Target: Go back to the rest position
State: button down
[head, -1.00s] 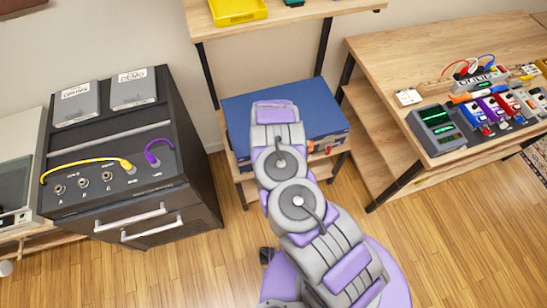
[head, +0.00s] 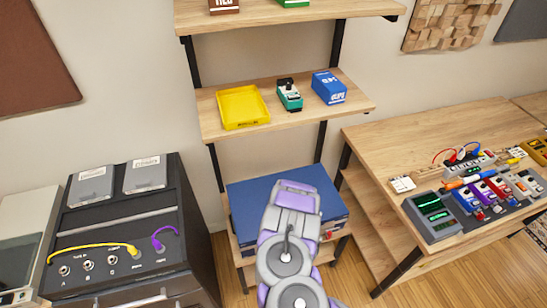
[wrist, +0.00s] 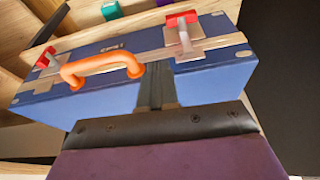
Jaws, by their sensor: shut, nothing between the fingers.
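My gripper (wrist: 155,90) shows in the wrist view as dark shut fingers beyond a black and purple body, with nothing held. It is in front of the blue case (wrist: 215,78), and I cannot tell how far apart they are. The case has an orange handle (wrist: 100,65) and red latches. In the head view my purple and grey arm rises in front of the blue case (head: 250,205) and covers part of it. The fingertips are hidden in the head view.
The case sits on the low shelf of a rack. Above it, a shelf (head: 285,108) holds a yellow tray (head: 242,106), a green pedal (head: 289,95) and a blue box (head: 328,87). A black cabinet (head: 120,225) stands left. A workbench (head: 400,150) with several pedals stands right.

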jog(key=a+r+g+y+b, duration=0.2)
jog(key=a+r+y, duration=0.1)
jog(key=a+r, duration=0.9)
jog(key=s+d+r+n+g+b, duration=0.1)
jog(key=s+r, duration=0.2)
jog(key=r, duration=0.6)
jog(key=s+d+r+b, duration=0.1)
jog(key=s+d+r, duration=0.15)
jog(key=r, duration=0.65)
jog(key=s+d+r+h+b, duration=0.1)
jog(key=s+d+r, duration=0.7)
jog(key=s+r, duration=0.25)
jog(key=s+d+r+m+g+h+b, duration=0.1)
jog(key=s+d+r, duration=0.1)
jog(key=s+d, duration=0.4)
jog(key=s+d+r+m+g+h+b, duration=0.1)
jog(key=s+d, duration=0.5)
jog(key=s, duration=0.7)
notch_tip(320, 180, up, 3)
jog(key=shift+d+f+m+h, duration=0.25)
jog(key=shift+m+h, duration=0.15)
jog(key=shift+m, duration=0.4)
jog(key=c, duration=1.8)
grip_release()
